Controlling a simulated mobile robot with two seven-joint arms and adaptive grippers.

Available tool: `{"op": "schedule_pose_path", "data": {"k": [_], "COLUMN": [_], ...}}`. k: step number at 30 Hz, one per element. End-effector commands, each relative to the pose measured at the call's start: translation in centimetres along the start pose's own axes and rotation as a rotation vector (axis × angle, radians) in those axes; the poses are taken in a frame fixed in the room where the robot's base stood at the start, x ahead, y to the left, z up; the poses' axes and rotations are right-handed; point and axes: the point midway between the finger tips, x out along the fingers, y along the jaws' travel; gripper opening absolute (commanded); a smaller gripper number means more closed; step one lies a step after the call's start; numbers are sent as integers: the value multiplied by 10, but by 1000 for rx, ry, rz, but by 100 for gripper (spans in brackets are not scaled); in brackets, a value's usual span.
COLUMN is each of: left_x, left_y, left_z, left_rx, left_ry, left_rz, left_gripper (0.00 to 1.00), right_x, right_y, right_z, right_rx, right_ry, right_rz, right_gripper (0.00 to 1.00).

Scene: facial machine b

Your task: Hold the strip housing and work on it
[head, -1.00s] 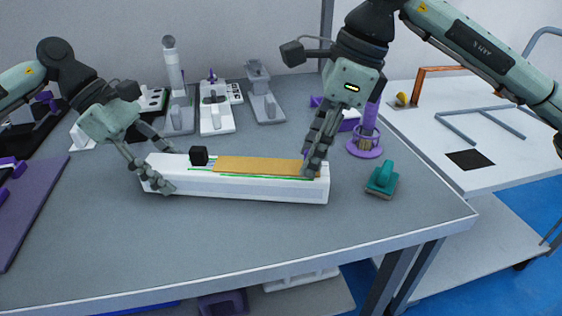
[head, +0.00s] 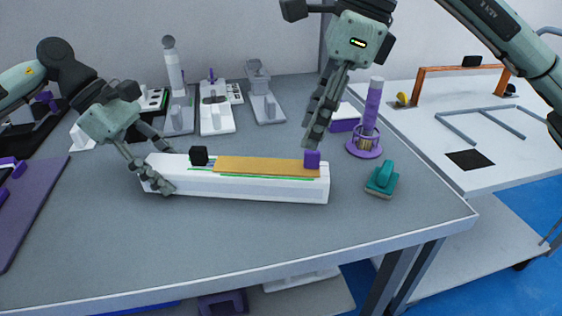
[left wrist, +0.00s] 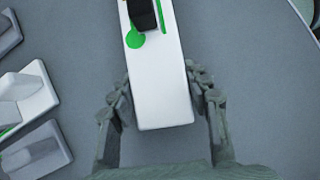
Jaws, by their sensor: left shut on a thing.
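The strip housing (head: 235,189) is a long white bar lying on the grey table, with an orange-yellow strip (head: 262,166) along its top. My left gripper (head: 157,170) is shut on the housing's left end. In the left wrist view its fingers flank the white end (left wrist: 160,95), with the black block (left wrist: 143,14) and green marks beyond.
Several white and grey fixtures (head: 216,116) line the back. A purple mat (head: 30,210) lies at left. The table front is clear.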

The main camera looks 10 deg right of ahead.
Motion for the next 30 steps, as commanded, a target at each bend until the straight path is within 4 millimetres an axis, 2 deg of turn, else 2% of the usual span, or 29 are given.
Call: {"op": "schedule_pose_path", "data": {"k": [1,9,19,20,25,30], "left_x": [5,5,5,5,4,2], "left_y": [-2,-2,-2,-2,-1,-1], "left_z": [-6,-6,-5,-5,-4,-2], "left_rx": [-7,-7,-6,-7,-5,-3], "left_ry": [8,8,8,8,6,3], "left_rz": [-10,-10,-10,-10,-7,-4], "left_gripper": [6,6,6,51,71,71], "right_x": [-2,-13,-14,-14,-14,-15], "right_y": [0,0,0,0,0,0], "right_z": [1,4,4,4,4,4], "right_rx": [0,1,1,1,0,0], "right_ry": [-1,0,1,1,1,1], "right_rz": [0,0,0,1,1,1], "right_gripper": [38,38,38,38,38,38]}}
